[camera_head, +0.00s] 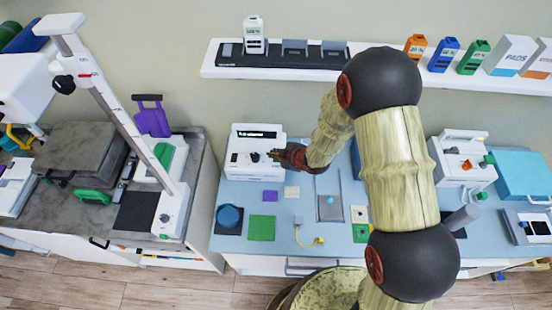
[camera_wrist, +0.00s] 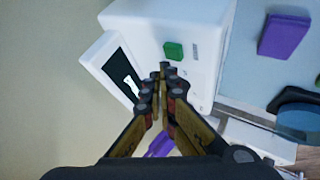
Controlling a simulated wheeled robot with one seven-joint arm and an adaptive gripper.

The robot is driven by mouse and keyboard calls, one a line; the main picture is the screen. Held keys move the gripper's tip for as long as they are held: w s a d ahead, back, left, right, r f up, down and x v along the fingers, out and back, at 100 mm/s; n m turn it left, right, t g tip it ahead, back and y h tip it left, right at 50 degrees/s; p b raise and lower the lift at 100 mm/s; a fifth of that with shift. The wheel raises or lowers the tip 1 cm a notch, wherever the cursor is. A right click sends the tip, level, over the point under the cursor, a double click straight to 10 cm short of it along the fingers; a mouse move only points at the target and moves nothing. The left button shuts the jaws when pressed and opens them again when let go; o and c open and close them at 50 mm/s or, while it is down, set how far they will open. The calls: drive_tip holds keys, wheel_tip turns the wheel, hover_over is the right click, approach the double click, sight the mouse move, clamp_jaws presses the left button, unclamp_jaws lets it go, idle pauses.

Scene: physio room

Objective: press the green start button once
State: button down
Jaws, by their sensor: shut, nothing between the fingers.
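The green start button (camera_wrist: 173,51) is a small green block on the white face of a device (camera_wrist: 160,20), just beyond my fingertips in the wrist view. The device (camera_head: 240,168) stands on the blue counter in the head view, with a dark display along its top; the display (camera_wrist: 122,78) also shows in the wrist view. My gripper (camera_wrist: 164,72) is shut and empty, its fingertips pointing at the device's face close to the button. I cannot tell whether they touch it. In the head view my gripper (camera_head: 279,155) is at the device's right front, and the button cannot be made out.
A purple block (camera_wrist: 285,36) and a dark blue round thing (camera_wrist: 298,118) lie on the counter beside the device. A green square (camera_head: 262,228) and a tray (camera_head: 330,208) lie in front of it. A wall shelf (camera_head: 226,72) with boxes runs above.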

sight(275, 160)
drive_tip(key=shift+f, duration=0.1)
drive_tip(key=shift+f+b, duration=0.35)
drive_tip(key=shift+b, duration=0.15)
drive_tip(key=shift+f+b, duration=0.45)
idle(0.5)
drive_tip(key=shift+r, duration=0.15)
idle(0.3)
drive_tip(key=shift+r+p, duration=0.6)
drive_tip(key=shift+r, duration=0.15)
drive_tip(key=shift+r+p, duration=1.75)
drive_tip(key=shift+r, duration=0.8)
drive_tip(key=shift+d+f, duration=0.1)
drive_tip(key=shift+f, duration=0.05)
